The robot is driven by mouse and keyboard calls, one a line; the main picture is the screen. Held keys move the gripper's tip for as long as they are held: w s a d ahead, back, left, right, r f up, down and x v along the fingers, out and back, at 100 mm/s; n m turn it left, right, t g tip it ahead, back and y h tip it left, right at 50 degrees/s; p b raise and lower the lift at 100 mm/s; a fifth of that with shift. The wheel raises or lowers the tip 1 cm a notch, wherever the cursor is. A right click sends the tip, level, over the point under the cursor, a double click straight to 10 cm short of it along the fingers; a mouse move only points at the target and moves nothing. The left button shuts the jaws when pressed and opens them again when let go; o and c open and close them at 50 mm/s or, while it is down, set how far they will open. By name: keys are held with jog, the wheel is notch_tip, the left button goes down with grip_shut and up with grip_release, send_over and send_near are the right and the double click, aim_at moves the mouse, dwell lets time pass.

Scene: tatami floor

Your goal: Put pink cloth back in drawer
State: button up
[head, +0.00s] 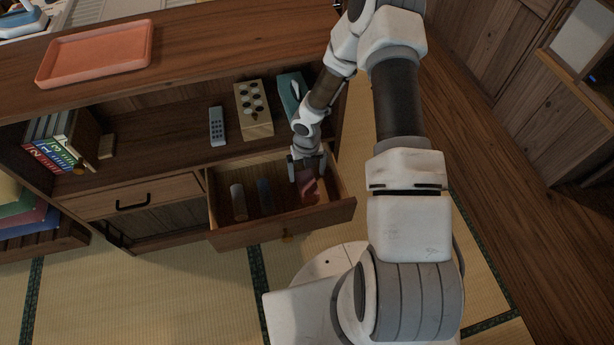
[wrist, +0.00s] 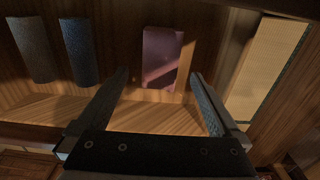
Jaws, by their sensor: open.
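The pink cloth (head: 308,190) lies folded inside the open drawer (head: 284,222), near its right end. In the wrist view the pink cloth (wrist: 161,58) lies on the drawer floor just beyond my fingertips, partly in shadow. My gripper (head: 306,164) reaches down into the drawer at the cloth. In the wrist view my gripper (wrist: 160,80) has its two fingers wide apart, with nothing between them. The cloth appears apart from both fingers. The drawer is pulled out from the wooden cabinet.
A grey rolled cloth (head: 238,202) and a blue one (head: 265,196) lie left of the pink cloth in the drawer. A remote (head: 217,126), a box with round dots (head: 253,108) and books (head: 52,150) stand on the shelf above. A tray (head: 97,53) sits on top.

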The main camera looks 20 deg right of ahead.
aim_at(307, 183)
notch_tip(307, 183, up, 5)
jog(key=shift+r+p, duration=0.1)
jog(key=shift+p, duration=0.65)
